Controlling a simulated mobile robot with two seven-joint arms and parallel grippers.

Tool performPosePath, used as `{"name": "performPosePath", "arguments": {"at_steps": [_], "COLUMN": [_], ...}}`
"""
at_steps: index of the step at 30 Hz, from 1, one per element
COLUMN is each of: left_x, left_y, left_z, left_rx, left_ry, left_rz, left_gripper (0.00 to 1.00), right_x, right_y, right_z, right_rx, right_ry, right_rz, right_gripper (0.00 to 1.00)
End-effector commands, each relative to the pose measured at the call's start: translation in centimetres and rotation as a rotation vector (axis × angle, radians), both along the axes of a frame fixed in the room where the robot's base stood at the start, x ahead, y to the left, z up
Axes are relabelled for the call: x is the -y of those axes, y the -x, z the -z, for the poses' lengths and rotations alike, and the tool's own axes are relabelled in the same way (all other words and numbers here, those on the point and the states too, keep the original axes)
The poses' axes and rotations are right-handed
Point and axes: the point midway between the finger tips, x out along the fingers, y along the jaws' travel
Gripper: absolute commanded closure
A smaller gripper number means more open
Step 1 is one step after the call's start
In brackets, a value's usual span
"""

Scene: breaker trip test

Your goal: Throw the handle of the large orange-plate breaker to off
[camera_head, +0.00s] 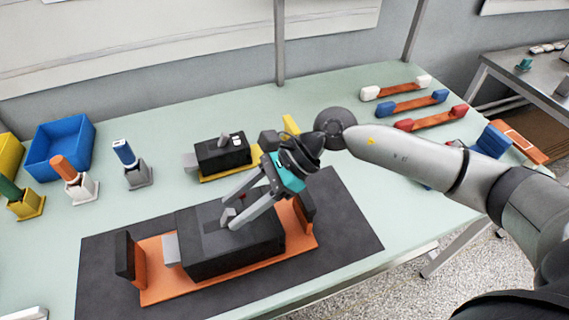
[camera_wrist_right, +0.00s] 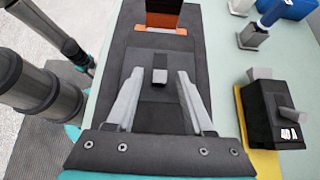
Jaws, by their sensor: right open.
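The large breaker is a black box (camera_head: 205,256) on an orange plate (camera_head: 153,288), lying on a dark mat (camera_head: 350,236). A dark upright block stands at each end of the plate. My right gripper (camera_head: 229,213) is open over the top of the box, its two pale fingers pointing down at it. In the right wrist view the breaker's short grey handle (camera_wrist_right: 160,75) stands up, lined up between the fingers (camera_wrist_right: 160,97) and slightly beyond their tips. I cannot tell whether the fingers touch anything. In the head view the fingers largely hide the handle. My left gripper does not show.
A smaller black breaker (camera_head: 222,155) on a yellow plate stands behind the large one. At left are a blue bin (camera_head: 60,146) and several small coloured holders. Orange bars with white, blue and red ends (camera_head: 404,104) lie at the back right. The table's right front is clear.

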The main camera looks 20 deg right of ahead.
Motion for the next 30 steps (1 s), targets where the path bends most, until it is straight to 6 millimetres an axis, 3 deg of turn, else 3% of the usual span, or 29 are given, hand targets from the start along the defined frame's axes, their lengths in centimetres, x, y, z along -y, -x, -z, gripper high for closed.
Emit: {"name": "performPosePath", "arguments": {"at_steps": [9,15,21,30], "left_x": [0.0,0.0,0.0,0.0], "left_y": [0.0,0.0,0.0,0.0], "left_z": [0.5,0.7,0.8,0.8], "left_rx": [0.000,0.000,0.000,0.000], "left_ry": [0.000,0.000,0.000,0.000], "left_rz": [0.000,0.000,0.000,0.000], "left_gripper": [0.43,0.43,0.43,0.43], "right_x": [6.1,9.1,10.5,10.7], "right_y": [-0.1,0.0,0.0,0.0], "right_z": [-4.3,-6.7,-7.8,-8.0], "right_rx": [0.002,0.002,0.001,0.001], "right_ry": [0.005,0.003,0.000,-0.001], "right_rz": [0.003,0.002,0.001,-0.001], "right_gripper": [0.47,0.47,0.47,0.47]}}
